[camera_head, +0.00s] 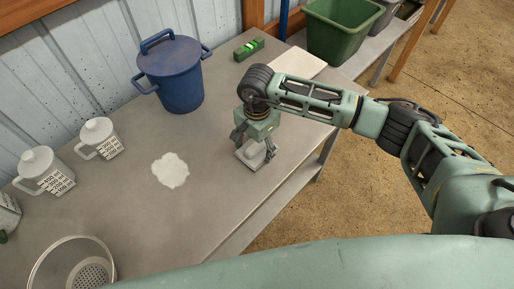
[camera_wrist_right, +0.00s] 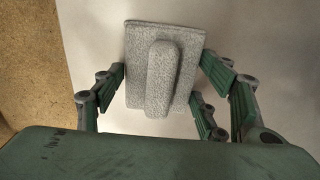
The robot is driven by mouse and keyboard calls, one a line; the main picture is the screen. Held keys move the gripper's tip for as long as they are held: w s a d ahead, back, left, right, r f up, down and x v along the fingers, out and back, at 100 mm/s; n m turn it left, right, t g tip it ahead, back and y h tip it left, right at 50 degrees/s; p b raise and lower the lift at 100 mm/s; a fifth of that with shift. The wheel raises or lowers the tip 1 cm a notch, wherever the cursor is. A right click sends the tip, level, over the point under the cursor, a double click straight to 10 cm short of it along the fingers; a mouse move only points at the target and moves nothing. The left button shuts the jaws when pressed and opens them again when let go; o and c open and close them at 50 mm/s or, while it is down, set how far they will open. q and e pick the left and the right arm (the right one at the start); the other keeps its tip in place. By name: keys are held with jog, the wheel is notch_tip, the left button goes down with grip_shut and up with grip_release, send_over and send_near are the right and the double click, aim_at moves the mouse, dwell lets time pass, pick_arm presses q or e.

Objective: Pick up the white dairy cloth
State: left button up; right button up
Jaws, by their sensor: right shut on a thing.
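The white dairy cloth (camera_head: 250,153) looks like a flat, pale, rough-textured pad under my right gripper (camera_head: 255,149), near the table's right edge. In the right wrist view the cloth (camera_wrist_right: 185,50) has a raised long ridge along its middle. The fingers of my right gripper (camera_wrist_right: 163,90) stand on both sides of it, shut on it. I cannot tell whether the cloth touches the table or is slightly above it. My left gripper is not in view.
A white spill-like patch (camera_head: 170,170) lies on the grey table (camera_head: 130,220). A blue lidded bucket (camera_head: 175,80), two white measuring jugs (camera_head: 45,172) (camera_head: 100,138), a metal strainer (camera_head: 75,262), a green block (camera_head: 249,49) and a white board (camera_head: 298,62) stand around. A green bin (camera_head: 338,30) is behind.

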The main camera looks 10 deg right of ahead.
aim_at(260, 145)
jog(key=shift+r, duration=0.45)
jog(key=r, duration=0.2)
jog(key=r+b, duration=0.1)
jog(key=shift+s+d+r, duration=0.25)
jog(key=shift+d+r, duration=0.05)
jog(key=s+d+r, duration=0.2)
jog(key=s, duration=0.1)
jog(key=s+d+r+b, duration=0.1)
jog(key=s+d+r, duration=0.1)
jog(key=s+d+r+b, duration=0.1)
jog(key=s+d+r, duration=0.1)
jog(key=s, duration=0.1)
jog(key=shift+s+d+r, duration=0.3)
jog(key=shift+d, duration=0.1)
jog(key=o, duration=0.6)
jog(key=c, duration=0.5)
jog(key=shift+o, duration=0.2)
